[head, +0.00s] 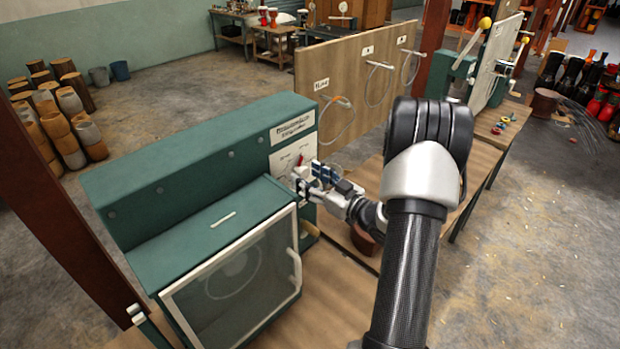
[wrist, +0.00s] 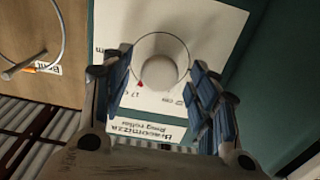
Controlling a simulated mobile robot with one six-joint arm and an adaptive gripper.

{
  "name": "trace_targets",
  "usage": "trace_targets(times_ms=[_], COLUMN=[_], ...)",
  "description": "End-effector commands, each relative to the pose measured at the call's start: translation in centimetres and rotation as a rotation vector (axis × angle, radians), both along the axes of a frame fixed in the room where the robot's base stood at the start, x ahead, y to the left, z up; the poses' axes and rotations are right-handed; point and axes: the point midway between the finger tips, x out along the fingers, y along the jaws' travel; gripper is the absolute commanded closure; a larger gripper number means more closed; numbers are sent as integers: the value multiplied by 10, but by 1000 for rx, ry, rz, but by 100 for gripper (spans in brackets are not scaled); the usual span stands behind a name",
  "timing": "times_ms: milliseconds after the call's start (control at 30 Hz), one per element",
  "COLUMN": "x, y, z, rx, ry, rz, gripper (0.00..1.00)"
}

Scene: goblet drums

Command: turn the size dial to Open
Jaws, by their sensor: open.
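The size dial (wrist: 160,73) is a pale round knob on a white plate (wrist: 210,25). In the wrist view a small red mark shows at its lower left edge, near small print that seems to read "17 cm". I cannot make out the word Open. In the head view the plate (head: 286,158) is on the right end of the green machine (head: 190,165), and my gripper hides most of the dial. My gripper (head: 312,180) is open, with its blue-padded fingers on either side of the dial. I cannot tell whether they touch it.
A machine door with a clear pane (head: 238,278) and a pale handle is left of my gripper. A wooden board (head: 350,75) with hanging wire rings stands behind. A wooden bench (head: 480,165) extends to the right. Open floor (head: 540,250) lies at far right.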

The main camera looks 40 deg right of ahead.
Motion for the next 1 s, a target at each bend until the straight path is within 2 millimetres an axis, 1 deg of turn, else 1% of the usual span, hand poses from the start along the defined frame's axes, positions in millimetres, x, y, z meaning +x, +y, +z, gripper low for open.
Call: trace_targets(times_ms=[33, 67, 700, 1000], x=[0, 0, 0, 0], y=[0, 0, 0, 0], z=[0, 0, 0, -1], rx=[0, 0, 0, -41], ry=[0, 0, 0, -4], rz=[0, 0, 1, 0], gripper=[45, 47, 90, 90])
